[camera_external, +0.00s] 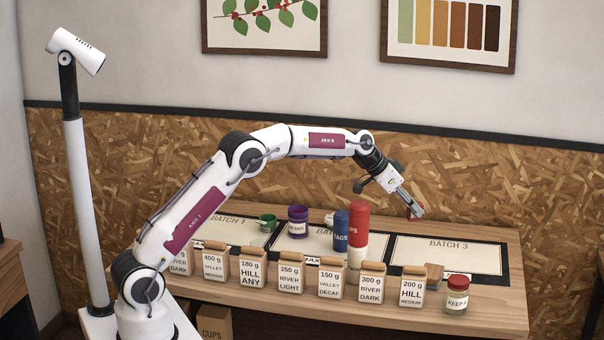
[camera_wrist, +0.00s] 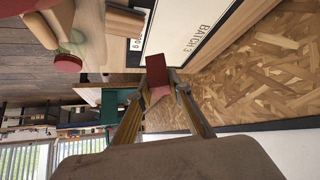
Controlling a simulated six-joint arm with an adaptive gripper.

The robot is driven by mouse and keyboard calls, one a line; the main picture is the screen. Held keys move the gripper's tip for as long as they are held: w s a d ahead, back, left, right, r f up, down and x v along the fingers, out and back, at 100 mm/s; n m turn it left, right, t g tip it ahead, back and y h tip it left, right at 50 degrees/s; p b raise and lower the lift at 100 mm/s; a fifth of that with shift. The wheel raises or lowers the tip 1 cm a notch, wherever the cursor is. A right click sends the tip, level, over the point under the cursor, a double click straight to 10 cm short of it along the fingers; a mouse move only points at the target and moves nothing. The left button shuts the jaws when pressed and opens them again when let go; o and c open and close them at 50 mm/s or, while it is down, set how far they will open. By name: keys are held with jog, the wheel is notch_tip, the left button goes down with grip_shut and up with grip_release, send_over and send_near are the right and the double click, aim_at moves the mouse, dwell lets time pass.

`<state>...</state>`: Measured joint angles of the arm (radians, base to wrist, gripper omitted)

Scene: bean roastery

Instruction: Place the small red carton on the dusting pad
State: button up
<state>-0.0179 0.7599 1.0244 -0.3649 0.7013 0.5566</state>
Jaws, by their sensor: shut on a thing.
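My gripper (camera_external: 411,206) is shut on the small red carton (camera_external: 415,213), which hangs in the air near the back edge of the right mat, labelled BATCH 3 (camera_external: 452,261). In the wrist view, my gripper (camera_wrist: 157,92) has its two fingers around the red carton (camera_wrist: 156,68), and the BATCH 3 mat (camera_wrist: 180,27) shows beyond it. The carton's lower part is partly hidden by the fingers. I cannot pick out a thing marked as the dusting pad in either view.
A row of labelled bags (camera_external: 330,279) lines the table front, with a red-lidded jar (camera_external: 457,295) at right. A red cylinder (camera_external: 358,218), a blue one (camera_external: 341,233) and a purple jar (camera_external: 298,222) stand mid-table.

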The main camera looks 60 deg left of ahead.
jog(key=d, duration=0.4)
send_over(429, 276)
notch_tip(429, 276, down, 4)
jog(key=shift+r+m+h, duration=0.15)
jog(key=shift+m+h, duration=0.15)
jog(key=shift+m, duration=0.1)
jog(key=shift+f, duration=2.5)
jog(key=shift+f, duration=0.1)
jog(key=shift+f, duration=2.4)
jog(key=shift+f, duration=0.15)
